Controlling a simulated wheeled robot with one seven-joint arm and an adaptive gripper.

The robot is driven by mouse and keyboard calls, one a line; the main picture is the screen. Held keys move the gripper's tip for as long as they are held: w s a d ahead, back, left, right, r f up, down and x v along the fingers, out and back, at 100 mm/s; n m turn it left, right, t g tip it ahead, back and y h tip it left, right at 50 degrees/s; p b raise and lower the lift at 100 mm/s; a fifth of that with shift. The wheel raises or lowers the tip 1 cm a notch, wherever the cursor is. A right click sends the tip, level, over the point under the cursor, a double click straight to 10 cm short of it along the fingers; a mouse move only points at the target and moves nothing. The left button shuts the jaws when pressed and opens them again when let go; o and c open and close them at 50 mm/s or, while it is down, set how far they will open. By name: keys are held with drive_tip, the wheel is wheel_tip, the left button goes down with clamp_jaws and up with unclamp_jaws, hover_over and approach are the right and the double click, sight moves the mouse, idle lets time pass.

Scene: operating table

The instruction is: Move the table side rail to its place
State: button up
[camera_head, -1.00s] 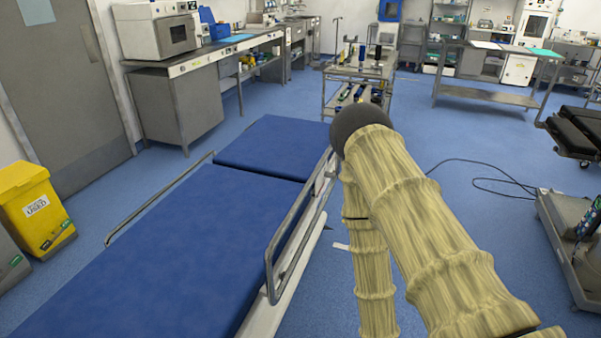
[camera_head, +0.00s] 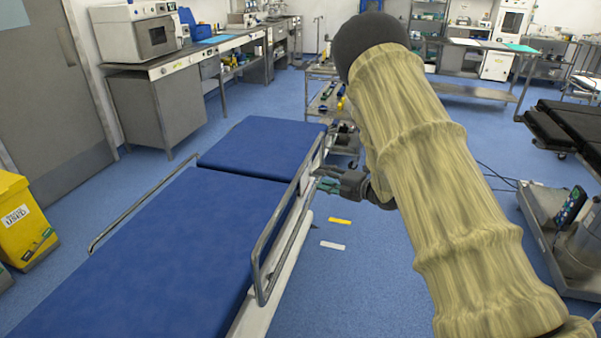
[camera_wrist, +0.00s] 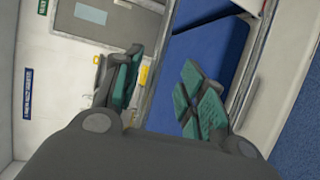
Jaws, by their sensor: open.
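The operating table (camera_head: 215,215) has blue pads and fills the lower left of the head view. Its near metal side rail (camera_head: 279,222) stands up along the right edge of the pads. My gripper (camera_head: 322,181) is open and empty, just right of the rail toward its far end. In the wrist view, my gripper's two green-padded fingers (camera_wrist: 160,92) are spread apart. Whether a fingertip touches the rail I cannot tell.
The opposite rail (camera_head: 128,222) runs along the table's left edge. A trolley with tools (camera_head: 325,100) stands beyond the table's far end. A black-padded table (camera_head: 570,128) and a grey wheeled unit (camera_head: 560,250) are at the right.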

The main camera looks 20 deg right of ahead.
sight(300, 172)
drive_tip(key=p+x, duration=0.2)
drive_tip(key=x, duration=0.8)
drive_tip(key=shift+w+a+f, duration=0.1)
drive_tip(key=shift+w+a, duration=0.05)
drive_tip(key=shift+w, duration=0.15)
clamp_jaws()
